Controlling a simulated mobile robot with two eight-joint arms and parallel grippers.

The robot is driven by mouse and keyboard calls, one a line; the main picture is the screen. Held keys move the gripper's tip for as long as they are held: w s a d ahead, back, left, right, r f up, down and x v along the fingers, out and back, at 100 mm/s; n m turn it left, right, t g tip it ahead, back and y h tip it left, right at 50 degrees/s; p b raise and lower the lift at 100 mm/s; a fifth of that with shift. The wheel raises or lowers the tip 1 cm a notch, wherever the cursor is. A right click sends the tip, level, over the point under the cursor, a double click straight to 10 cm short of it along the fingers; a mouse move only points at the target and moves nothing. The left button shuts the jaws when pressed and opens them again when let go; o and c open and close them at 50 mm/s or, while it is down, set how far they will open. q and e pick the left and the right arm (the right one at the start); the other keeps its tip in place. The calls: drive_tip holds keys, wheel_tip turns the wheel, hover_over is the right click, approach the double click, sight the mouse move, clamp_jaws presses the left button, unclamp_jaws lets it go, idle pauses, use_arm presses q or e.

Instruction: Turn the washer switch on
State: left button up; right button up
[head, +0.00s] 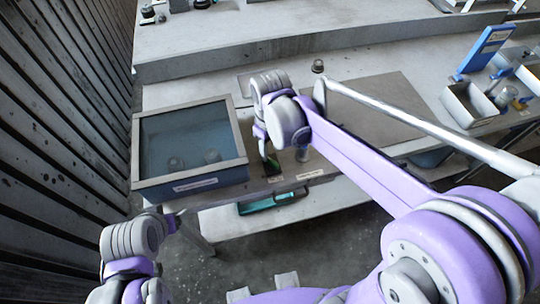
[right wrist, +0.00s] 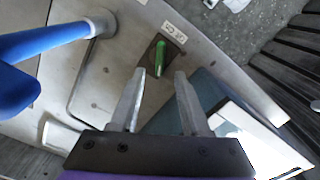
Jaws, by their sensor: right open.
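The washer switch is a small green lever (right wrist: 160,58) on a dark plate, set in the grey metal bench top beside a small white label. In the head view the switch (head: 272,168) is small and partly hidden by my right gripper (head: 263,150). The right gripper is open and empty, pointing down at the switch. In the right wrist view its two fingertips (right wrist: 160,73) stand apart on either side of the lever's line; I cannot tell whether they touch it. My left gripper (head: 172,222) is at the lower left, well away from the switch, and its fingers are unclear.
A blue-grey basin (head: 190,183) with a metal rim and a clear-looking lid stands left of the switch. A blue pipe-like part (right wrist: 45,42) with a grey round end is at left in the wrist view. Metal bins (head: 470,105) and a blue board (head: 487,48) stand at right.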

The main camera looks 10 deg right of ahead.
sight(270, 159)
drive_tip(key=shift+f, duration=2.3)
drive_tip(key=shift+c, duration=0.2)
clamp_jaws()
